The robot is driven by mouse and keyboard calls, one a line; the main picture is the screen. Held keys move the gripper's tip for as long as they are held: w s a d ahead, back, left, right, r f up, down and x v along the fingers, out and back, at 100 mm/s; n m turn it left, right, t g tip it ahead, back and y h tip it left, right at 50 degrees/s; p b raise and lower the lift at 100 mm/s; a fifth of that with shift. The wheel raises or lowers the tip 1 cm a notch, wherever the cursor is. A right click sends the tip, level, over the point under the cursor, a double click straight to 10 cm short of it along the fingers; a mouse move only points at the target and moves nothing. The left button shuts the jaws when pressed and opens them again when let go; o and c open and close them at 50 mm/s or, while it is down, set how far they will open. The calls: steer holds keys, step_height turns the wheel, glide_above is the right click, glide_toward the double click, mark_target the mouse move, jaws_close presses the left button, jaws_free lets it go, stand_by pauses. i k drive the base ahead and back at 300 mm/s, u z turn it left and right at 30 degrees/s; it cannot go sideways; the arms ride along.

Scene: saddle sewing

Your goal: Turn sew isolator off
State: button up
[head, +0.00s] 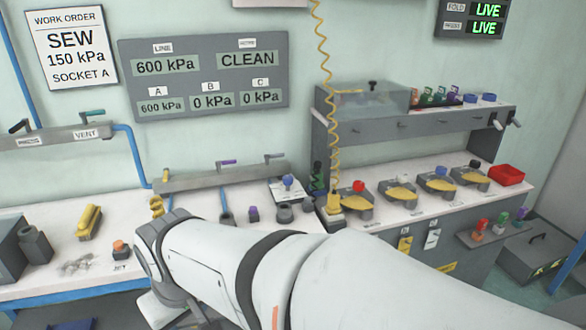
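I cannot pick out the sew isolator for certain, as the small labels are unreadable. Candidate handles include a black lever (20,126) and a green lever (93,113) on the left wall rail. The middle rail (220,176) carries a purple lever (222,163) and a grey lever (273,156). Two pale handles (496,122) stick out at the right end of the right shelf. My arm reaches from the lower right to the left, over the front of the bench. Its wrist bends down near the bench edge, and the gripper fingers do not show.
The pressure board (205,65) reads line 600 kPa, CLEAN, A 600, B and C 0. The work order (72,47) says SEW, 150 kPa, socket A. The status panel (472,20) shows LIVE twice. A yellow coiled hose (325,90) hangs mid-scene. Several small fittings crowd the bench.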

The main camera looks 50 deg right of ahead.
mark_target(399, 192)
steer(key=z, duration=2.7)
steer(key=i, duration=1.05)
steer(key=u, duration=0.45)
